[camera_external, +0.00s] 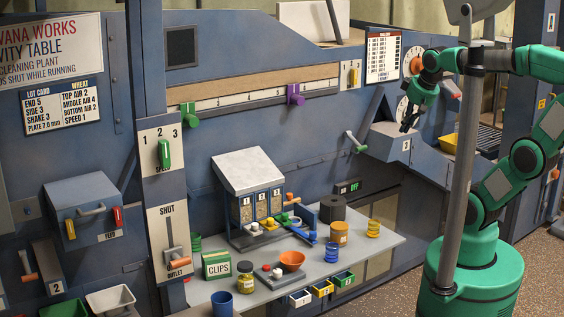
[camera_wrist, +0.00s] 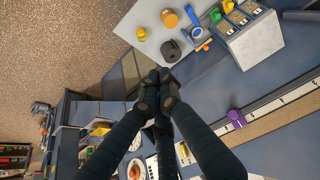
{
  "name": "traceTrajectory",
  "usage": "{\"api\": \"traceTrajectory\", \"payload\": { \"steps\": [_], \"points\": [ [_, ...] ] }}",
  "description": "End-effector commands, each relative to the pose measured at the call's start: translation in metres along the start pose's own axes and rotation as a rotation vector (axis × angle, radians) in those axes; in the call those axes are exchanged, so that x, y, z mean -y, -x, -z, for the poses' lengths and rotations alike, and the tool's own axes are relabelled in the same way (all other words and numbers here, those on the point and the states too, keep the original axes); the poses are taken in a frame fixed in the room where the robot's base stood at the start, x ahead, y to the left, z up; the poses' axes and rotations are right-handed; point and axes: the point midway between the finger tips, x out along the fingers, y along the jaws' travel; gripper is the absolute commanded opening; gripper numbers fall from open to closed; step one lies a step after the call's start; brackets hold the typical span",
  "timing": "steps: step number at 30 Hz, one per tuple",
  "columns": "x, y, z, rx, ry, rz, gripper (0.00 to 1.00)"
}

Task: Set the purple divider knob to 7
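The purple divider knob (camera_external: 295,94) sits on a long horizontal numbered scale (camera_external: 250,98), right of a green knob (camera_external: 188,114) on the same scale. The exact number at the purple knob is too small to read. It also shows in the wrist view (camera_wrist: 237,118), right of my fingers, on the white scale strip (camera_wrist: 285,101). My gripper (camera_external: 408,122) is in the air in front of the panel, well right of the purple knob and apart from it. In the wrist view my gripper's dark fingertips (camera_wrist: 158,84) come together with nothing between them.
A grey pole (camera_external: 464,150) stands in front of my arm. A green-ended lever (camera_external: 355,141) projects between the purple knob and my gripper.

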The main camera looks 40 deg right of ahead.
Motion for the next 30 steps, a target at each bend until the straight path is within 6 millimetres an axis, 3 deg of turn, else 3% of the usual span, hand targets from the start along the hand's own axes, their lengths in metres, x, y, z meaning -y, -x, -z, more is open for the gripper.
{"api": "traceTrajectory", "payload": {
  "steps": [12, 30],
  "points": [
    [0.002, 0.016, 0.091, 0.038, 0.004, -0.048, 0.0],
    [0.015, 0.01, 0.217, 0.077, 0.007, -0.126, 0.0]
  ]
}}
